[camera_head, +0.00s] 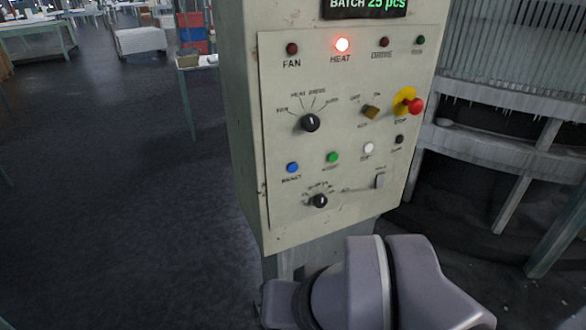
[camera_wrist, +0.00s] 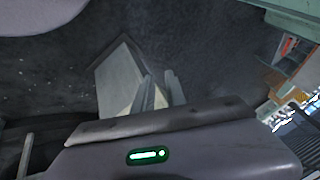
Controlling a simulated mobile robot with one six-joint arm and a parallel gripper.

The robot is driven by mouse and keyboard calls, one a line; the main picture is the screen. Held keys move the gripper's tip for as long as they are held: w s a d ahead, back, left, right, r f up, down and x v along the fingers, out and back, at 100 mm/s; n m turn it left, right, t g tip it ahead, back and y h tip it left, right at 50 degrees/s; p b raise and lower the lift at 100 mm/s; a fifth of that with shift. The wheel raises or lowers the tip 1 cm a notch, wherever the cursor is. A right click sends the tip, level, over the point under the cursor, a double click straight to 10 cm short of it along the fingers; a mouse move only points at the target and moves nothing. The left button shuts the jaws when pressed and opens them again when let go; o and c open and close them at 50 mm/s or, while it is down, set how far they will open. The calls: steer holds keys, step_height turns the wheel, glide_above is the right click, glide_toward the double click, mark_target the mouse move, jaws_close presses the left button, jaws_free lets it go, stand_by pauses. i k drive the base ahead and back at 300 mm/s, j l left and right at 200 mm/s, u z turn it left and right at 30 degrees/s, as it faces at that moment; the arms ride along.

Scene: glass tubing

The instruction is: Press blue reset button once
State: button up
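The blue button (camera_head: 292,167) is a small round button at the left of the button row on the control box's beige panel (camera_head: 345,145). The label under it is blurred. A green button (camera_head: 333,157), a white button (camera_head: 368,148) and a dark button (camera_head: 399,139) follow to its right. My arm shows below the panel in the head view, but my gripper is out of that view. In the wrist view my gripper (camera_wrist: 159,88) shows two pale fingers with a narrow gap and nothing clearly held. The blue button cannot be made out there.
A red stop knob on a yellow base (camera_head: 408,102) projects from the panel. Two black rotary knobs, one above (camera_head: 310,123) and one below (camera_head: 320,201), flank the blue button. The red HEAT lamp (camera_head: 342,45) is lit. Machinery (camera_head: 505,140) stands right; open floor (camera_head: 110,170) lies left.

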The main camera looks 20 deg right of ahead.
mark_target(292, 167)
steer(key=i+j+z, duration=0.1)
steer(key=j+z, duration=0.45)
steer(key=z, duration=0.2)
steer(key=i+j+z, duration=0.1)
steer(key=j+z, duration=0.3)
